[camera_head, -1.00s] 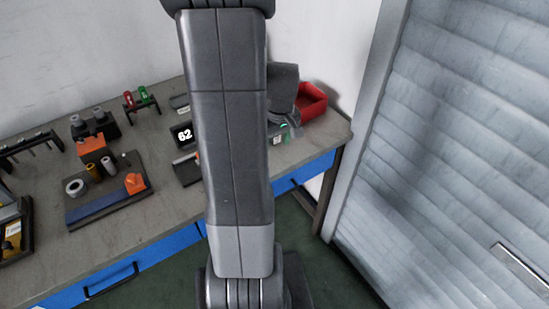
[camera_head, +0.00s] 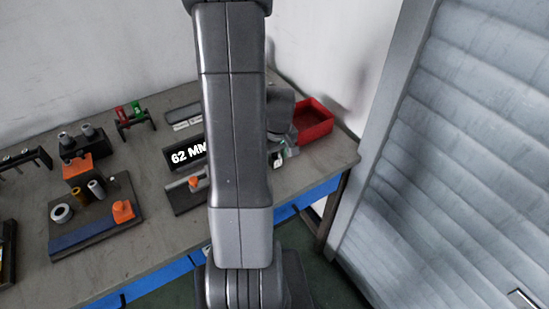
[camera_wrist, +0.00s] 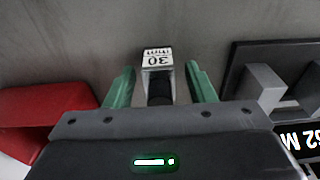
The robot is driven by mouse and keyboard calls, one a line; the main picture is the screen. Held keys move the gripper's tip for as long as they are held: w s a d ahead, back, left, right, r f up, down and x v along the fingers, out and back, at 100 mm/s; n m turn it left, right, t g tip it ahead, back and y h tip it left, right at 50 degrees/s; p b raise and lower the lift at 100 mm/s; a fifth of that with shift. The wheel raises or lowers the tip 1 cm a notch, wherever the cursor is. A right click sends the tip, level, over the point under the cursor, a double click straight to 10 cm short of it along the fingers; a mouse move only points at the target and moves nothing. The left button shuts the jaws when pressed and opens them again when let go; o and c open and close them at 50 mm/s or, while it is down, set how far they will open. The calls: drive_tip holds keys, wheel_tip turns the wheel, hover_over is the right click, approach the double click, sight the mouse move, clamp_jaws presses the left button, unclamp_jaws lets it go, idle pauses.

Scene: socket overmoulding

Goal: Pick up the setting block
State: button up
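The setting block (camera_wrist: 157,58) is a small block with a white top face marked "30 mm" and a darker body below, standing on the grey bench in the wrist view. My gripper (camera_wrist: 162,84) has its two green fingers on either side of the block, with visible gaps on both sides, so it is open. In the head view my gripper (camera_head: 280,153) is low over the right end of the bench, partly hidden behind my arm. A small white patch beside the fingers there may be the block, but it is too small to tell.
A red bin (camera_wrist: 50,112) is left of my gripper in the wrist view; it is at the bench's right end (camera_head: 313,120). A dark fixture with grey blocks (camera_wrist: 262,88) and a "62 MM" display (camera_head: 188,153) are close on the other side. A shutter (camera_head: 455,150) stands right.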

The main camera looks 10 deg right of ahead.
clamp_jaws()
drive_tip(key=shift+r, duration=0.1)
wheel_tip(320, 180, up, 10)
drive_tip(key=shift+w+f, duration=0.1)
drive_tip(key=w+a+m, duration=0.3)
drive_tip(key=w+a, duration=0.3)
drive_tip(key=w, duration=0.2)
drive_tip(key=w+a+f+m, duration=0.1)
drive_tip(key=w+a+m, duration=0.3)
drive_tip(key=w, duration=0.5)
drive_tip(key=shift+w+a+f+h, duration=0.15)
drive_tip(key=shift+a+f+h, duration=0.2)
drive_tip(key=shift+a, duration=0.85)
